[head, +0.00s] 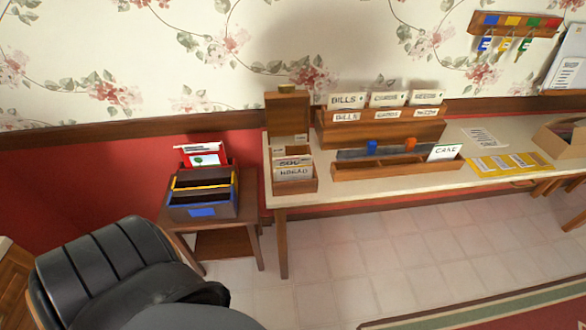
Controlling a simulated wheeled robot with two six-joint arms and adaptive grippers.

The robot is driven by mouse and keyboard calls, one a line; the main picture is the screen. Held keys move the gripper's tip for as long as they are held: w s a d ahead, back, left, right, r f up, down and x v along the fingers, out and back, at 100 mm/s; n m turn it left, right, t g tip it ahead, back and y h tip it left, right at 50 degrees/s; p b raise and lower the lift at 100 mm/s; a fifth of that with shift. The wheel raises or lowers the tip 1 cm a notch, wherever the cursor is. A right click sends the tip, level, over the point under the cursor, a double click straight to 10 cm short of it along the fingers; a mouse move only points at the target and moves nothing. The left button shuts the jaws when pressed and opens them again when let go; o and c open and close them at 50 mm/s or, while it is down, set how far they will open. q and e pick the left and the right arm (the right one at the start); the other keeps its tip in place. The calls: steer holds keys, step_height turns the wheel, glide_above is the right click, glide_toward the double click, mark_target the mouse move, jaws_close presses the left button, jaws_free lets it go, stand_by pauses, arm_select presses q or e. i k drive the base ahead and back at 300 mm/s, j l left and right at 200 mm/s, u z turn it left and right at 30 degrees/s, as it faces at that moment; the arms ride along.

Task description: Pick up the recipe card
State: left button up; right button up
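A white card (446,152) with dark lettering that looks like "CAKE" and a green edge stands at the right end of a long, low wooden tray (395,172) on the table. A small wooden box (296,186) with its lid raised stands at the table's left end and holds several labelled divider cards (294,168). One label looks like "SOUP" and another like "BREAD". Neither of my grippers shows in the head view, so I cannot see what they hold.
A wooden organiser (380,130) marked "BILLS" stands behind the tray. Yellow envelopes (500,163) and a paper (481,137) lie right on the table (350,194). A file box (203,205) sits on a side table (240,245). A black padded chair (105,270) is at lower left. Tiled floor (390,265) in front is clear.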

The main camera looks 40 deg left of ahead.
mark_target(445, 151)
steer(key=i+j+u, duration=0.15)
steer(key=j, duration=0.25)
steer(key=i+j+u, duration=0.2)
steer(key=j, duration=0.2)
steer(key=j+u, duration=0.15)
steer(key=j, duration=0.25)
steer(key=i+j+u, duration=0.15)
steer(key=i+j, duration=0.1)
steer(key=j, duration=0.1)
